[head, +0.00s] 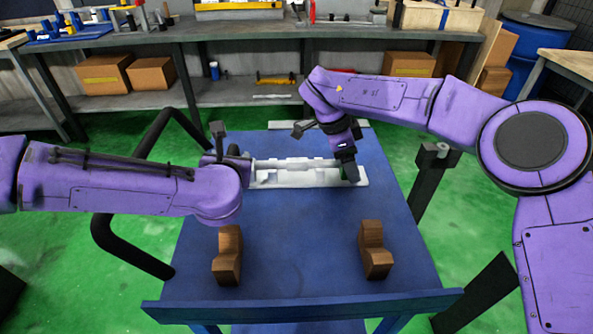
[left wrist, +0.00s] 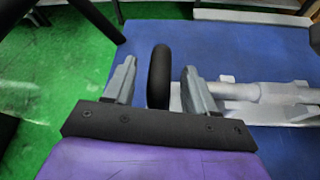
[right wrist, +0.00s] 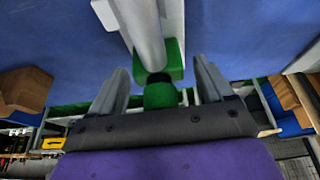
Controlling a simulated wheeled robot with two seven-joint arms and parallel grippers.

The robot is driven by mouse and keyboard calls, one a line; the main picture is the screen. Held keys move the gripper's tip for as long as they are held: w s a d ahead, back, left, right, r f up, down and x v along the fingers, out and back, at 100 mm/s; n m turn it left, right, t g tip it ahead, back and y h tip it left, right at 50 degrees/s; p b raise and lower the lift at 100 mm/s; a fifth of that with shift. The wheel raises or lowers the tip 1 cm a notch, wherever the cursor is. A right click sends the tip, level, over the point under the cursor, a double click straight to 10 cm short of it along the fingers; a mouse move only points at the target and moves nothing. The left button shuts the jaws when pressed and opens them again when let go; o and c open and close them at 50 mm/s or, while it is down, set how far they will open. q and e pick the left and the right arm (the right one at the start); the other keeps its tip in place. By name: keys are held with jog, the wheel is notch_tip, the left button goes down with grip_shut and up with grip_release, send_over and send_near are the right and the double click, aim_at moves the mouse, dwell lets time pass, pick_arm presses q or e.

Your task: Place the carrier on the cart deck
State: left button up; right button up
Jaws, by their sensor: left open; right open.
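The pale grey carrier (head: 300,178) lies crosswise on the far half of the blue cart deck (head: 300,240), with a pale shaft along it. It appears to rest on the deck. My left gripper (head: 238,160) is at its left end; in the left wrist view its open fingers (left wrist: 158,78) stand either side of a black rounded part (left wrist: 158,75). My right gripper (head: 346,160) is at the right end; in the right wrist view its open fingers (right wrist: 161,75) stand either side of a green end part (right wrist: 160,93). Any finger contact is unclear.
Two brown stepped blocks, left (head: 227,256) and right (head: 374,250), stand on the near half of the deck. A black tubular handle (head: 125,245) is at the cart's left. A grey workbench (head: 270,30) with boxes stands behind. The deck between the blocks is clear.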

jog(key=shift+r, duration=0.15)
pick_arm(q)
jog(key=v, duration=1.1)
pick_arm(e)
jog(key=v, duration=1.1)
jog(key=shift+a+r, duration=0.25)
jog(key=shift+r, duration=0.1)
pick_arm(q)
jog(key=shift+s, duration=0.1)
